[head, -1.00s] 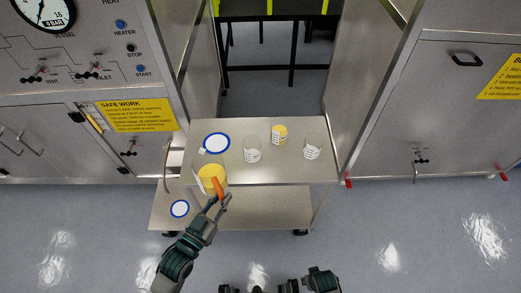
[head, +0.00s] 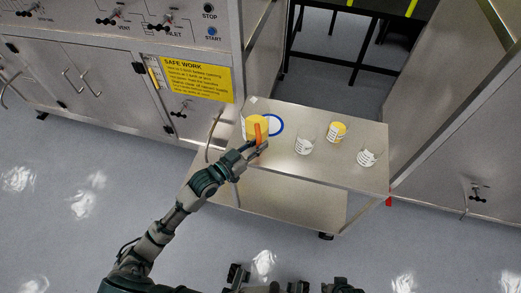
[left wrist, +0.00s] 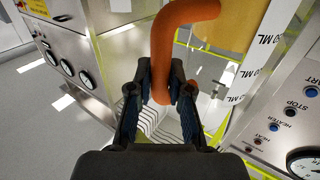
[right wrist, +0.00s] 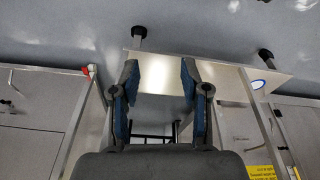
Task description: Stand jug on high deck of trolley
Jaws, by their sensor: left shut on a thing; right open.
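The jug (head: 257,127), with yellow contents and an orange handle, is at the left end of the trolley's high deck (head: 320,170) in the head view. My left gripper (head: 254,151) is shut on the handle (left wrist: 163,60), which shows between its fingers in the left wrist view. The jug looks upright and partly covers a blue-ringed white disc (head: 277,125) on the high deck. I cannot tell whether its base touches the deck. My right gripper (right wrist: 160,72) is open and empty, with trolley metal beyond its fingers.
Two clear beakers (head: 304,145) (head: 367,158) and a yellow-filled one (head: 336,132) stand right of the disc. The trolley's low deck (head: 300,203) is below. Steel cabinets (head: 90,75) flank the trolley, with a yellow sign (head: 195,78) on the left. Floor in front is clear.

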